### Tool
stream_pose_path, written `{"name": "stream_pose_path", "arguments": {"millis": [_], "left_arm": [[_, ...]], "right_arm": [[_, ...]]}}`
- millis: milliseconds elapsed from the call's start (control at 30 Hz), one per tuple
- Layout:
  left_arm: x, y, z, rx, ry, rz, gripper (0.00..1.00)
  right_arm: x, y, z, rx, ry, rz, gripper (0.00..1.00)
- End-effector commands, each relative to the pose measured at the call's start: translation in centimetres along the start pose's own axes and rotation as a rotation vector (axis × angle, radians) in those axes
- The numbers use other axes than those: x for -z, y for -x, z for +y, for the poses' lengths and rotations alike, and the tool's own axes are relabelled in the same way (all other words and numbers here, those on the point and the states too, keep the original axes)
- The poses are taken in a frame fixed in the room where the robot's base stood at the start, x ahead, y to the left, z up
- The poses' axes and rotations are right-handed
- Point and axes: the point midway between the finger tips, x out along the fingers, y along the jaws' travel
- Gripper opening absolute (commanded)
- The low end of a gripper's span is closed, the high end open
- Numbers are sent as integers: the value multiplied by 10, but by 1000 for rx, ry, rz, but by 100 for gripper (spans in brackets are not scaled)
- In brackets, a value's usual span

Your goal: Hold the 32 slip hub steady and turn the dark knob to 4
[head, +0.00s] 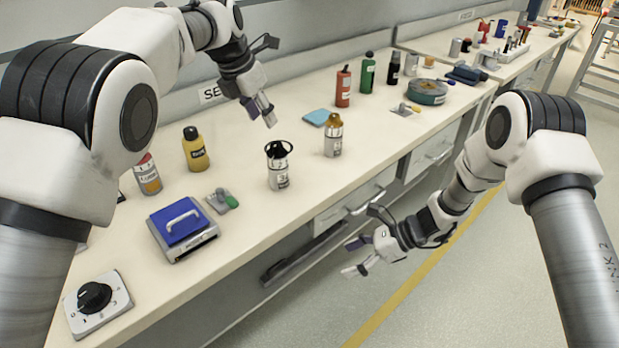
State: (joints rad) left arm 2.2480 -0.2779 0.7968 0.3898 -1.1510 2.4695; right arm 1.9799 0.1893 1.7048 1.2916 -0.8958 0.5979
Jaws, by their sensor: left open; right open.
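A silver cylinder with a black top (278,168) stands upright near the bench's front edge. Its label shows a 3; the rest is too small to read surely. A similar cylinder with a brass-coloured top (333,138) stands to its right. A dark knob (94,297) sits on a pale square plate with a number scale, at the bench's near left end; its exact setting is hard to read. My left gripper (261,112) is open and empty above the bench, behind and above the black-topped cylinder. My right gripper (350,257) is open and empty, in front of the bench over the floor.
A blue-topped box with a handle (183,228) and a small grey-green part (222,201) lie left of the cylinders. A yellow bottle (195,150) stands behind them. A red bottle (343,87), a green bottle (367,73) and a round teal container (427,92) stand farther right. Bench around the black-topped cylinder is mostly clear.

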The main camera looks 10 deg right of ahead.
Motion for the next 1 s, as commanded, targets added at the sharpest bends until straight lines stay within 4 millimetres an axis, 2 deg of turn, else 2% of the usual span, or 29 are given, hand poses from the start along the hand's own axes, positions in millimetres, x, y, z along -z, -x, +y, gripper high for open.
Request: {"name": "stream_pose_path", "arguments": {"millis": [33,167,200,333,433,633,900,1000], "left_arm": [[0,0,0,0,0,0,42],[0,0,0,0,0,0,42],[0,0,0,0,0,0,42],[0,0,0,0,0,0,42],[0,0,0,0,0,0,42],[0,0,0,0,0,0,42],[0,0,0,0,0,0,42],[0,0,0,0,0,0,42]], "right_arm": [[-28,10,-17,30,-24,-95,83],[-105,38,-56,92,-65,-368,83],[-127,37,-67,119,-50,-443,83],[-173,8,-90,229,47,-590,83],[-192,-2,-99,286,90,-656,83],[-208,-15,-105,311,109,-683,83],[-238,-51,-117,310,107,-680,83],[-245,-59,-120,310,106,-681,83]]}}
